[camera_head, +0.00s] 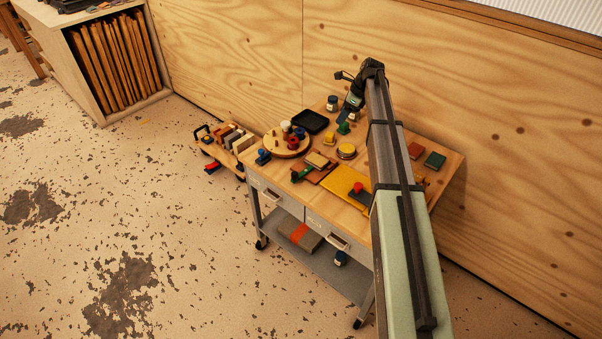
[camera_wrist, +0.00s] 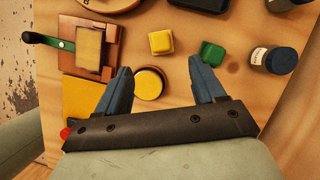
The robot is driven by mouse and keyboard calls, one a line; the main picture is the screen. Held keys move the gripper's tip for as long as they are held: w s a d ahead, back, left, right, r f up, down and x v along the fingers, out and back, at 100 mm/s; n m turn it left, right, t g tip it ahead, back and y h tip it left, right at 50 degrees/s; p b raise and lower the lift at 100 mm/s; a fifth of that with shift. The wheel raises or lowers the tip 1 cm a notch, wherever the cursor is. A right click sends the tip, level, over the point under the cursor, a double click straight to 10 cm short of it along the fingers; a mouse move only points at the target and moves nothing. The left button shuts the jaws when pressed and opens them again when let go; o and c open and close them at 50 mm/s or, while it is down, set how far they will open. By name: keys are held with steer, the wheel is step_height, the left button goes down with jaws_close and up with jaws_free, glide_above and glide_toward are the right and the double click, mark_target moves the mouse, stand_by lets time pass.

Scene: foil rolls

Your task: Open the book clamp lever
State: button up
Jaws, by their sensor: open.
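The book clamp (camera_head: 317,165) is a reddish-brown press with a tan block on it, on the cart top left of my arm. Its green lever (camera_head: 301,174) sticks out to the left. In the wrist view the clamp (camera_wrist: 112,50) is at upper left, with the lever (camera_wrist: 58,43) pointing left and ending in a dark knob. My gripper (camera_wrist: 160,66) is open and empty above the table, to the right of the clamp and apart from it. In the head view my gripper (camera_head: 353,103) is over the back part of the cart top.
A round yellow-topped tin (camera_wrist: 150,83), a yellow block (camera_wrist: 161,43), a green block (camera_wrist: 211,53) and a dark jar (camera_wrist: 275,59) lie near my fingers. A round wooden tray (camera_head: 283,151) stands behind left.

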steer(key=shift+a, duration=0.25)
steer(key=shift+c, duration=0.8)
steer(key=a, duration=0.1)
steer(key=s+a, duration=0.1)
steer(key=a, duration=0.1)
steer(key=shift+s+a+r, duration=0.1)
steer(key=shift+s+r, duration=0.1)
steer(key=shift+r, duration=0.15)
steer(key=c, duration=0.3)
steer(key=shift+n, duration=0.4)
steer(key=s+a, duration=0.1)
steer(key=s, duration=0.1)
steer(key=s+a, duration=0.2)
steer(key=s, duration=0.1)
steer(key=shift+s+a+r, duration=0.1)
steer(key=shift+s+r, duration=0.25)
steer(key=c, duration=0.3)
steer(key=s+a, duration=0.1)
steer(key=s, duration=0.9)
steer(key=s+a, duration=0.1)
steer(key=s, duration=0.5)
steer(key=shift+a, duration=0.3)
jaws_close()
steer(key=shift+s+f+m, duration=0.1)
steer(key=shift+s+m, duration=0.2)
